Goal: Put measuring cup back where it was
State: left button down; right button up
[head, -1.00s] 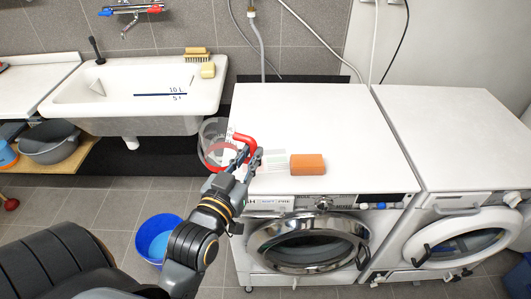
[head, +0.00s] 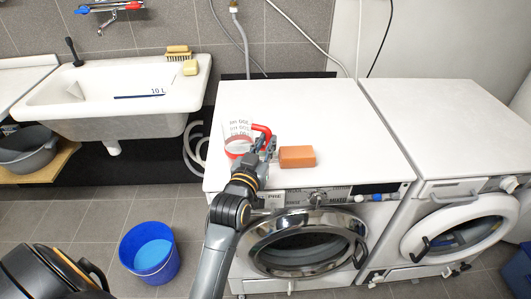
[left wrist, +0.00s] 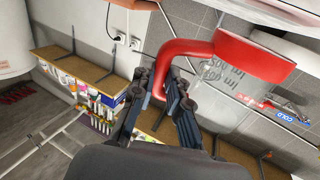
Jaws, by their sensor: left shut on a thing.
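The measuring cup (head: 239,130) is clear with printed marks, a red handle and a red ring. In the head view it shows against the front left part of the left washing machine's white top (head: 310,115); I cannot tell whether it touches. My left gripper (head: 266,148) is shut on its red handle, at the cup's right. In the left wrist view the gripper (left wrist: 160,88) grips the red handle (left wrist: 184,42), and the clear cup body (left wrist: 222,88) hangs right of the fingers, tilted in that picture. My right gripper is not in view.
An orange block (head: 297,156) lies just right of the gripper on the machine top. A second white machine (head: 450,120) stands at the right. A sink (head: 110,100) with a brush (head: 178,52) and soap (head: 190,68) is at the left. A blue bucket (head: 149,252) stands on the floor.

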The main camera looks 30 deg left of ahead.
pick_arm(q)
jog(key=shift+f, duration=1.45)
jog(key=shift+f, duration=0.2)
jog(key=c, duration=1.3)
grip_release()
jog(key=shift+r, duration=0.2)
